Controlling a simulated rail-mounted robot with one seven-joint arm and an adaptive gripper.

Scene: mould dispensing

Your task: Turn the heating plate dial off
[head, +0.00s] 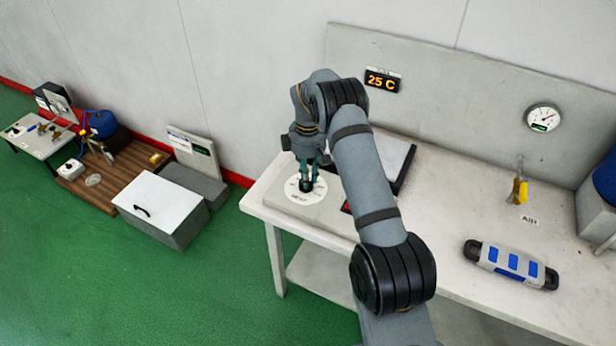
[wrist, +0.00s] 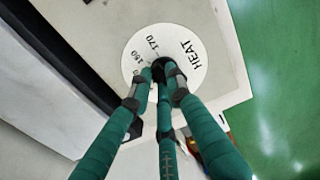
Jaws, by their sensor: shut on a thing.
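The heating plate dial is a black knob (head: 306,186) on a white round scale (head: 293,193) marked HEAT, at the left end of the bench. In the wrist view the scale (wrist: 190,38) shows numbers such as 170 and 150, and the small black knob (wrist: 159,66) sits near its middle. My gripper (head: 306,178) points down over the dial. Its teal fingers (wrist: 162,78) are shut on the knob and partly hide it. The knob's pointer cannot be made out. The heating plate (head: 393,157) lies behind my arm, partly hidden.
A 25 C display (head: 382,81) and a round gauge (head: 543,118) are on the back panel. A yellow-handled air valve (head: 520,190) and a grey and blue case-like object (head: 511,264) are at right. A white-lidded box (head: 160,205) stands on the floor at left.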

